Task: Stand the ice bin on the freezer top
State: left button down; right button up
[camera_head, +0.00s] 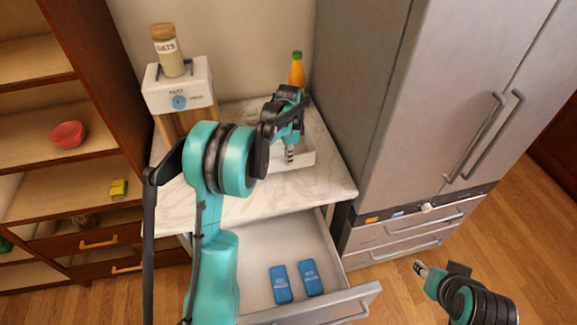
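A white open bin (304,159), which looks like the ice bin, stands on the marble counter top (322,185). My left arm reaches across the counter, and its gripper (289,153) points down at the bin. The arm hides part of the bin, and I cannot tell whether the fingers touch it. My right gripper (420,268) is low at the right, over the floor and away from the bin. Neither gripper's finger gap can be made out. I cannot tell for sure which surface is the freezer top.
An open drawer (255,262) below the counter holds two blue packs (281,284). A tall grey fridge (440,110) with lower drawers stands at the right.

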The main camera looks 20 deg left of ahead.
aim_at(289, 169)
pick_arm(q)
notch_tip(289, 169, down, 4)
jog(key=shift+w+f+b, duration=0.1)
jog(key=shift+b, duration=0.35)
jog(key=c, duration=1.7)
grip_release()
jog(key=shift+f, duration=0.1)
